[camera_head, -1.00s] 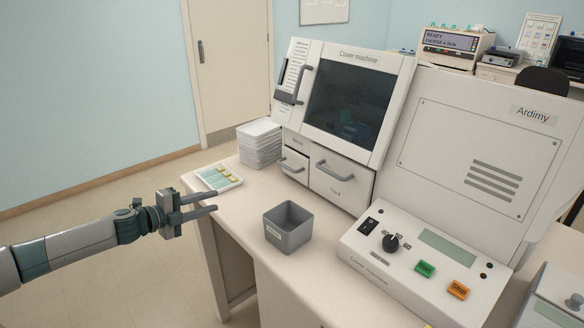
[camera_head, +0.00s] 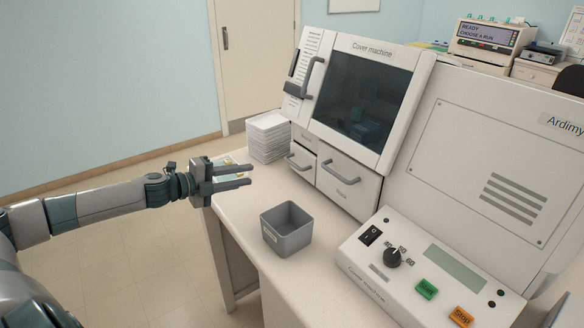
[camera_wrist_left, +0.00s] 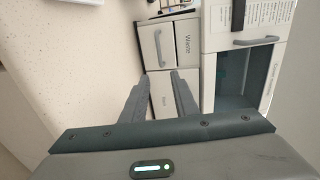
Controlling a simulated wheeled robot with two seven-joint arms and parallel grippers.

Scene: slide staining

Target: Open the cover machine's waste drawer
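The cover machine (camera_head: 372,52) stands on the bench. At its lower left is a small drawer front with a grey bar handle (camera_head: 300,163), below a small labelled panel. In the left wrist view, turned sideways, a panel reads "Waste" (camera_wrist_left: 187,44), beside the front with the bar handle (camera_wrist_left: 157,47). A wider drawer (camera_head: 348,184) is to its right. Both drawers look shut. My left gripper (camera_head: 250,175) is open and empty, left of the small drawer and apart from its handle. Its fingers also show in the left wrist view (camera_wrist_left: 160,85), hiding part of the wider drawer. My right gripper is not in view.
A grey open bin (camera_head: 286,238) stands on the bench in front of the drawers. A slide tray lies behind my left gripper, partly hidden. The control panel (camera_head: 440,262) is at the right.

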